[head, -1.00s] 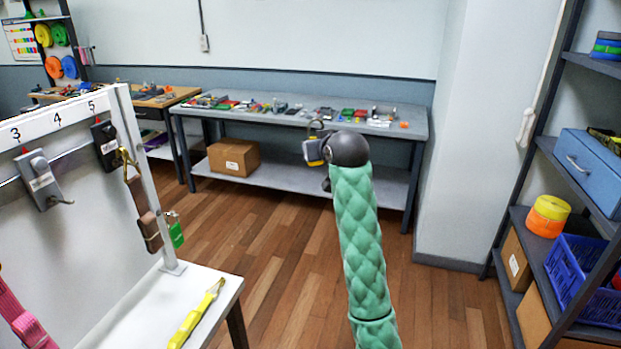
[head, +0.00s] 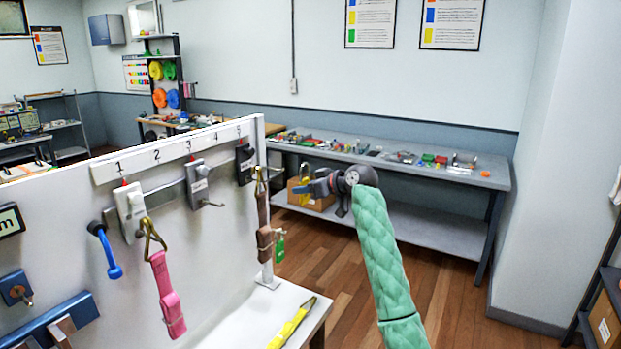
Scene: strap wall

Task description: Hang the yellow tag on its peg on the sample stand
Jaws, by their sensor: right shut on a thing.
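The sample stand (head: 222,262) is a white upright board at left with a strip numbered 1 to 5. A white device is under 1, a grey device (head: 198,183) with a thin peg (head: 213,204) under 3, and a black device (head: 245,163) under 5. My right gripper (head: 318,187) is right of the board's edge, apart from it, shut on a small yellow piece (head: 304,172) that looks like the yellow tag. The gripper partly hides it, and its exact shape is too small to tell. My left gripper is not in view.
A pink strap (head: 168,295) hangs from a brass hook; a brown strap (head: 264,242) and green tag (head: 279,246) hang near the board's right edge. A yellow strap (head: 293,324) lies on the white ledge. A grey workbench (head: 440,215) with small parts stands behind. Open floor lies between.

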